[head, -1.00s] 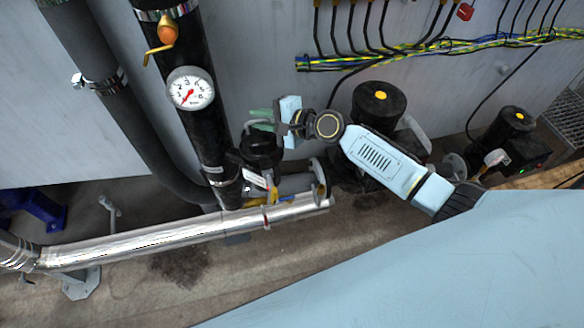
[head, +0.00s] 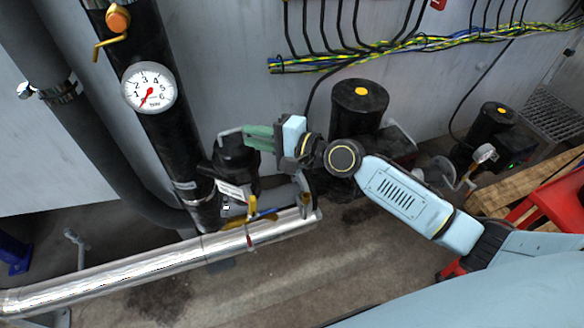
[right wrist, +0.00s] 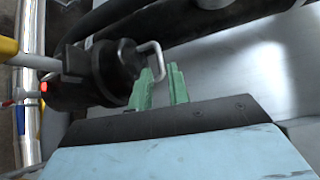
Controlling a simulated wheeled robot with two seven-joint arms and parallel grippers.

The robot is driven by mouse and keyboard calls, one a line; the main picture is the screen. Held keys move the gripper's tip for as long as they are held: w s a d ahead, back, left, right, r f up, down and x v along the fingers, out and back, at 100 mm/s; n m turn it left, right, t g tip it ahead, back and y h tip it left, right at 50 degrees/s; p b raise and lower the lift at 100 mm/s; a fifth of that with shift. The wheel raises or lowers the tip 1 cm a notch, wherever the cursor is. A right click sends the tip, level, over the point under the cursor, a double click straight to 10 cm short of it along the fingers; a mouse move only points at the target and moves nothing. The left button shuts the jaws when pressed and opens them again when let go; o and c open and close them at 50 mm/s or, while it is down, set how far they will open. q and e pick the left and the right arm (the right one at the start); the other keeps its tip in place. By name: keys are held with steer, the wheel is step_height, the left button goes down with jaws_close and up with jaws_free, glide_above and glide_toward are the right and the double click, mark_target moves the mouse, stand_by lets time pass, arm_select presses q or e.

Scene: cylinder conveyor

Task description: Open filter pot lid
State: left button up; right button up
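The black filter pot (head: 238,165) stands at the middle left in the head view, joined to the pipework. Its lid carries a grey loop handle (head: 230,131), which also shows in the right wrist view (right wrist: 152,47). My right gripper (head: 250,133) reaches in from the right at lid height. In the right wrist view its two green fingers (right wrist: 160,72) stand apart. The outer end of the handle shows by the fingertips, in front of the gap. I cannot tell whether they touch. My left gripper is not in view.
A silver pipe (head: 150,265) runs below the pot. A black pipe with a pressure gauge (head: 149,88) rises behind it to the left. A black motor (head: 359,108) stands right of the pot, against the grey wall. Yellow-green cables (head: 345,58) run along the wall.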

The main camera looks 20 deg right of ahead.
steer(key=s+d+f+n+g+b, duration=0.1)
steer(key=s+d+n, duration=0.1)
steer(key=s, duration=0.6)
steer(key=shift+s+d+f+n+g, duration=0.15)
steer(key=shift+s+d+n+g, duration=0.2)
steer(key=shift+d, duration=0.55)
